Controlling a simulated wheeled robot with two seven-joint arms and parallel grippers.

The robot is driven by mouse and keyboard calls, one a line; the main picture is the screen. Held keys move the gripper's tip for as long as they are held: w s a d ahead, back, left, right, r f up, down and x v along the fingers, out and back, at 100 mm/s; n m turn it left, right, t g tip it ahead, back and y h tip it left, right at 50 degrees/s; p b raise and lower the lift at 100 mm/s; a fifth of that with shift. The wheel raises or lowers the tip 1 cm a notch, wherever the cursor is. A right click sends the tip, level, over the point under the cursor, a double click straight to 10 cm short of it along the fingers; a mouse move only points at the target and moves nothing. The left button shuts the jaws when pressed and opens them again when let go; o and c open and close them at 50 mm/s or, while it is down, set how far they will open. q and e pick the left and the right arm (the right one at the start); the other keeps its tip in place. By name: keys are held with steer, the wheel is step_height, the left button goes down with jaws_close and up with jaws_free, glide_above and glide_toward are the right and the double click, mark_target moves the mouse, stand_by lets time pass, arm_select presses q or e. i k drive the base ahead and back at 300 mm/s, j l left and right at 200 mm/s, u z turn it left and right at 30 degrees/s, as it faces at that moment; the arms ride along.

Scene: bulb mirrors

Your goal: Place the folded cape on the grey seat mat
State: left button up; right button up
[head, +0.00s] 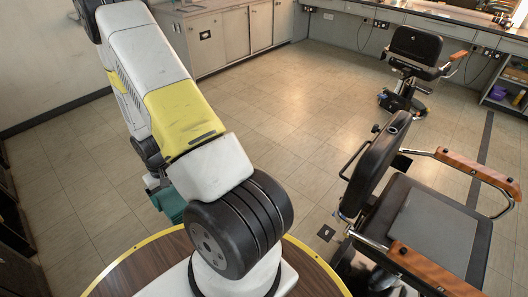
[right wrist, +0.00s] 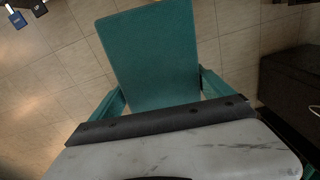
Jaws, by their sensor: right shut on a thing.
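The folded cape (right wrist: 158,55) is a flat teal panel that fills the upper middle of the right wrist view. My right gripper (right wrist: 160,95) is shut on it, with a teal finger at either side. In the head view a teal part of the cape (head: 171,204) shows below my right forearm, above the floor; the arm hides the rest. The grey seat mat (head: 433,229) lies bare on the black seat of the near chair at the right. The cape is well to the left of the mat and apart from it. My left gripper is not in view.
The near chair (head: 376,164) has a black backrest and wooden armrests (head: 440,268) flanking the seat. A second black chair (head: 415,52) stands farther back. Grey cabinets (head: 232,42) line the back wall. Tiled floor (head: 290,130) lies open between them. A wooden round top with yellow rim (head: 125,268) is near me.

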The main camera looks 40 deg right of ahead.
mark_target(443, 231)
steer(key=k+j+z, duration=0.1)
steer(key=z, duration=0.35)
steer(key=k+j+z, duration=0.1)
steer(key=z, duration=0.35)
steer(key=k+z, duration=0.1)
steer(key=z, duration=0.35)
steer(key=k+z, duration=0.1)
steer(key=z, duration=0.35)
steer(key=k+l+z, duration=0.1)
steer(key=z, duration=0.25)
steer(key=k+l+z, duration=0.1)
steer(key=z, duration=0.3)
steer(key=l+z, duration=0.15)
steer(key=l, duration=0.45)
steer(key=i+l+z, duration=0.15)
steer(key=l, duration=0.45)
steer(key=i+l, duration=0.3)
steer(key=i+j+u, duration=0.15)
steer(key=i, duration=0.2)
steer(key=i+j+u, duration=0.1)
steer(key=i, duration=0.25)
steer(key=j+u, duration=0.3)
steer(key=i+j, duration=0.05)
